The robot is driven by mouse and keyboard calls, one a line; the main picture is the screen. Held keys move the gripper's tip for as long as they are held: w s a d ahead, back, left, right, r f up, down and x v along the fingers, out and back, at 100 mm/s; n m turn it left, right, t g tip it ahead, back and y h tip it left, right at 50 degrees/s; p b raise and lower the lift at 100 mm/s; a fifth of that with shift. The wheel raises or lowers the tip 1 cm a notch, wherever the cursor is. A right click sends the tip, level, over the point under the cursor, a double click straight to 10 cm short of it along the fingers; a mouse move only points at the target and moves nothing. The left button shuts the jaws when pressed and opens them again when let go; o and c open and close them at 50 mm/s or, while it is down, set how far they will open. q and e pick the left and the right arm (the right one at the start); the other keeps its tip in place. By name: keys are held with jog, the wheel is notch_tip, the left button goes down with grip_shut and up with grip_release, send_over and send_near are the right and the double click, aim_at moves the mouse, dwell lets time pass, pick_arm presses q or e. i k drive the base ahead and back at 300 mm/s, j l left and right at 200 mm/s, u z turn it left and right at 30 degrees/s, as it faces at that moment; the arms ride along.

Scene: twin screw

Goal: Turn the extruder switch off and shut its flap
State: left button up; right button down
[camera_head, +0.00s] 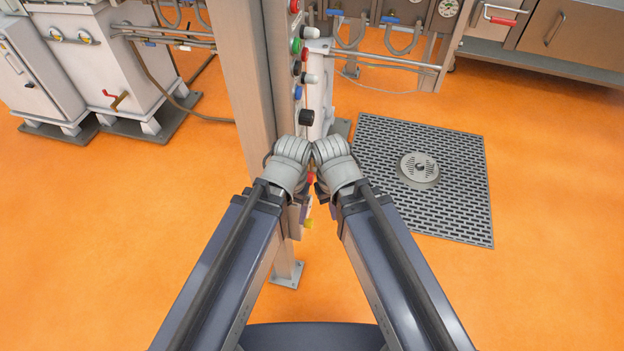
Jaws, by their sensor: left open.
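A narrow upright control panel (298,85) on a tall post stands straight ahead, seen nearly edge-on. Red, green, blue and black knobs and buttons stick out from its right face. A large black knob (306,117) sits just above my grippers. I cannot tell which control is the extruder switch, and I cannot make out its flap. My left gripper (290,165) is open in front of the lower panel; its fingers are mostly hidden behind the wrist. My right gripper (333,168) is close beside it, its fingers also hidden. Both cover part of the panel.
The post (237,75) ends in a foot plate (287,275) on the orange floor. A floor grate (455,205) with a round drain lies to the right. Grey cabinets (95,60) stand at left, pipes and gauges behind. Open floor lies on both sides.

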aim_at(311, 176)
jog(key=l+z, duration=0.35)
jog(key=l, duration=0.95)
